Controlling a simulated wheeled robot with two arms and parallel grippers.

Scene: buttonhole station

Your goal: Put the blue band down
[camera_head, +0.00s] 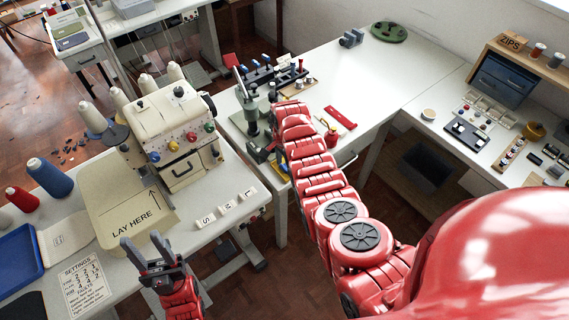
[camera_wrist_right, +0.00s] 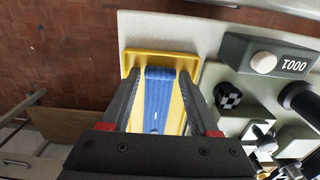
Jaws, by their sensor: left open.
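The blue band (camera_wrist_right: 158,98) lies lengthwise in a small yellow tray (camera_wrist_right: 129,61) in the right wrist view. My right gripper (camera_wrist_right: 160,76) is right over the tray, with one finger on each side of the band. Yellow shows between the band and both fingers, so the gripper looks open around it. In the head view my right arm hides most of this spot, and the band cannot be made out there. My left gripper (camera_head: 143,243) is open and empty, in front of the cream LAY HERE machine (camera_head: 130,215).
In the head view a red strip (camera_head: 340,117) and a red pot (camera_head: 331,138) lie beyond my right arm. Small S, M, L blocks (camera_head: 227,207) sit on the left table.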

